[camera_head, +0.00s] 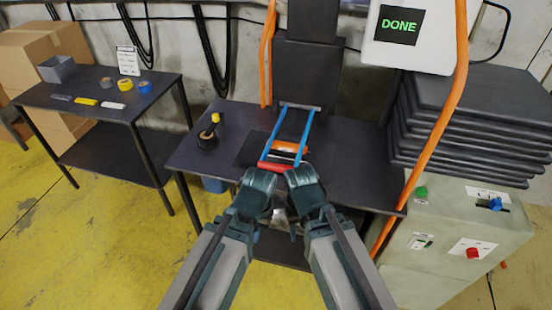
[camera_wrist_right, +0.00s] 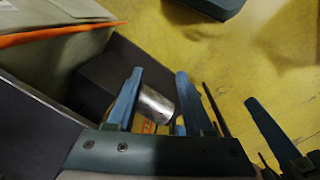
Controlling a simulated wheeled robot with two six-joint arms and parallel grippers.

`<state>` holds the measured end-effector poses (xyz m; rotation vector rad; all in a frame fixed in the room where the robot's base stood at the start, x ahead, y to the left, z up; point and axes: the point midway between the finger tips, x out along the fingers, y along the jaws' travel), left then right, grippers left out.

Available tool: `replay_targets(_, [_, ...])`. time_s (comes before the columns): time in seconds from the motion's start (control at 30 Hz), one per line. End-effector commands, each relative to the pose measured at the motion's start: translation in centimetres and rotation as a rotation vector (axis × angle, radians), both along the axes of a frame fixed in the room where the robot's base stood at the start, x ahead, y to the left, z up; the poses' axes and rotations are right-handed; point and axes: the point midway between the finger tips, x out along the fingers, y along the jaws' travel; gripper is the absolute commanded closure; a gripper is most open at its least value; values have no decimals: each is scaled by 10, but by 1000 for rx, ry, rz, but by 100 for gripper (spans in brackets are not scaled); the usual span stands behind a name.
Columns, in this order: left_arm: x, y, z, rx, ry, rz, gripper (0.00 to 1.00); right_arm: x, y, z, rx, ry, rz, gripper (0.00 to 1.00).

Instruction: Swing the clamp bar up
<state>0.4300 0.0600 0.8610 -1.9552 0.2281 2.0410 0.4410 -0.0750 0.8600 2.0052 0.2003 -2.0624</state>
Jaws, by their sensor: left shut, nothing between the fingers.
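The clamp bar is a frame with two blue side arms (camera_head: 270,143) and a red front grip (camera_head: 275,167). It slopes from a hinge at the back of the dark work table down to the front, over an orange and white part (camera_head: 290,149). My left gripper (camera_head: 273,207) is at the table's front edge, below the red grip; its fingers are mostly hidden and it is shut and empty. My right gripper (camera_head: 294,215) is close beside it. In the right wrist view, its blue fingers (camera_wrist_right: 157,100) are apart, with a silver cylinder (camera_wrist_right: 156,104) seen in the gap.
A black tape roll with a yellow-topped tool (camera_head: 208,138) stands left on the work table (camera_head: 350,172). A side table (camera_head: 130,103) with tape rolls is further left.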

Motion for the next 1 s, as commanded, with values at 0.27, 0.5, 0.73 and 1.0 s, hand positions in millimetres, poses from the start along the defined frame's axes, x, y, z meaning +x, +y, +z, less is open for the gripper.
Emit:
replay_targets(0.27, [0,0,113,-1,0,2,100,25,-39,112,44,-39,-116,39])
replay_targets(0.5, [0,0,177,-1,0,4,100,50,-60,177,68,-72,-123,39])
replay_targets(0.73, [0,0,218,-1,0,5,100,105,-35,218,56,-99,207,39])
replay_targets(1.0, [0,0,217,-1,0,5,100,154,43,219,-1,-99,773,39])
